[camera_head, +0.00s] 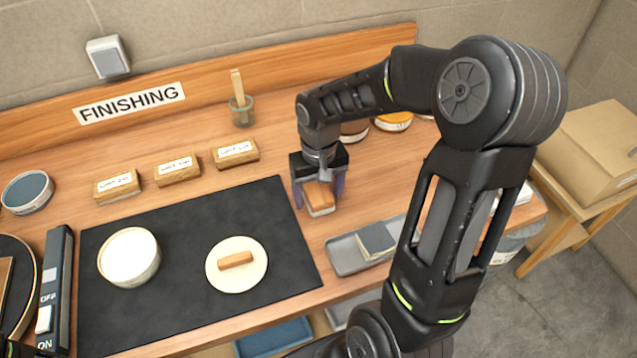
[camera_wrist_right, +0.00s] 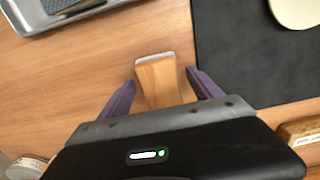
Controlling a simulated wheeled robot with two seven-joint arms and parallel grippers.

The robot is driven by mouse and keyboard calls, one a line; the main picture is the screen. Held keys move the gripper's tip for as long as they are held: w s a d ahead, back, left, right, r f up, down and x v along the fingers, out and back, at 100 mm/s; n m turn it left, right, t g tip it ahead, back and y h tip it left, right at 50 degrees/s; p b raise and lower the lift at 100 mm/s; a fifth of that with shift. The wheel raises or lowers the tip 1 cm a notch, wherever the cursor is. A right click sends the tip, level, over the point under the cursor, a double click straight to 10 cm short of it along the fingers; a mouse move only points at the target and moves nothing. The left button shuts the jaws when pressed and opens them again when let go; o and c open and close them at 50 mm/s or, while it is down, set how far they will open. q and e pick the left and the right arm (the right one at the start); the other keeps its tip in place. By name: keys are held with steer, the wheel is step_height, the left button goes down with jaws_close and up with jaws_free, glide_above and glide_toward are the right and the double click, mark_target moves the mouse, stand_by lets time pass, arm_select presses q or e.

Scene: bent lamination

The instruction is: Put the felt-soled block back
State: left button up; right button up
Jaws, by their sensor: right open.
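The felt-soled block (camera_head: 320,199), a wooden block with a pale layer along its bottom, stands on the wooden bench just right of the black mat. My right gripper (camera_head: 318,190) is over it, open, with a finger on either side. In the right wrist view the block (camera_wrist_right: 162,78) lies between the two purple fingers of the gripper (camera_wrist_right: 160,84), with a visible gap on each side.
The black mat (camera_head: 190,310) holds a white tub (camera_head: 129,257) and a round disc (camera_head: 236,280) with a small wooden piece on it. Several labelled blocks (camera_head: 177,169) stand behind. A grey tray (camera_head: 344,257) with a dark pad (camera_head: 377,241) lies to the front right.

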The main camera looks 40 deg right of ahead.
mark_target(319, 193)
step_height(319, 193, up, 12)
steer(key=b, duration=0.1)
steer(key=shift+r, duration=0.15)
